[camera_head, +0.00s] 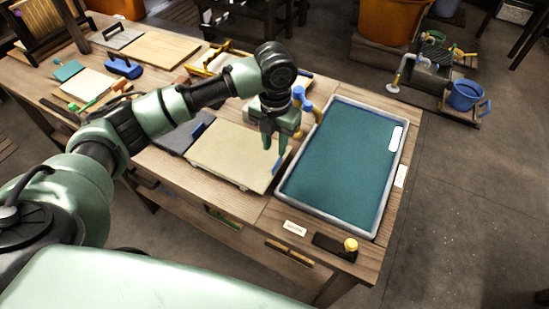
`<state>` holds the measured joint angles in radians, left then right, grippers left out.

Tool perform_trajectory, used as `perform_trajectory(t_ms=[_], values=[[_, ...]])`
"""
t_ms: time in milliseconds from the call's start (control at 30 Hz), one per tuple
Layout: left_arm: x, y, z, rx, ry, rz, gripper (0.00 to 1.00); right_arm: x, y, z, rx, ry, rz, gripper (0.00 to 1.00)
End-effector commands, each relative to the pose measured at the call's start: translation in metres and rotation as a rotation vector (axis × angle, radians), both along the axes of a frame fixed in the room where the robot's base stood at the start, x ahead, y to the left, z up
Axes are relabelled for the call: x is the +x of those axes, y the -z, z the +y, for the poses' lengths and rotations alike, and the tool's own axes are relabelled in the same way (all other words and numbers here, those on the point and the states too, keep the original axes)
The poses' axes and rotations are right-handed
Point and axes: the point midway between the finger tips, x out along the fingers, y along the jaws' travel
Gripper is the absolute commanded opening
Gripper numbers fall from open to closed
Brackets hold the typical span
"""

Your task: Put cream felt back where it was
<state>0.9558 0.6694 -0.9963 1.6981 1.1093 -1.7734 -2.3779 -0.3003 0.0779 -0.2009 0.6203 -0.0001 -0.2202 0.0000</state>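A cream sheet (225,156), which looks like the cream felt, lies flat on a board on the wooden table, just left of the teal-filled tray. A smaller cream piece (87,84) lies at the table's far left; I cannot tell for sure which is the felt. My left gripper (275,145) points down over the right edge of the larger cream sheet, near the tray's left rim. Its two green fingers are apart with nothing visible between them. I cannot tell if the fingertips touch the sheet. My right gripper is not in view.
A black block with a yellow knob (350,245) sits at the front corner.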

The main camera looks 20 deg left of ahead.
Motion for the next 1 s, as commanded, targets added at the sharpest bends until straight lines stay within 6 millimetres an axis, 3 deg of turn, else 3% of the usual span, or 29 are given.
perform_trajectory(t_ms=[200, 400, 833, 1000], values=[[0.000, -0.027, 0.000, -0.001, 0.001, -0.001, 0.28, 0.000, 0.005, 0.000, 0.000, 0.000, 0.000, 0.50], [0.000, -0.033, 0.000, 0.000, 0.000, 0.001, 0.28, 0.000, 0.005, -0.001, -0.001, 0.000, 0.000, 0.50], [-0.001, -0.030, -0.002, -0.002, -0.006, 0.001, 0.28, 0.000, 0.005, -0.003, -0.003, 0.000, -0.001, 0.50], [-0.018, -0.002, -0.028, -0.046, -0.143, -0.009, 0.28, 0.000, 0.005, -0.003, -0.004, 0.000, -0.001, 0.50]])
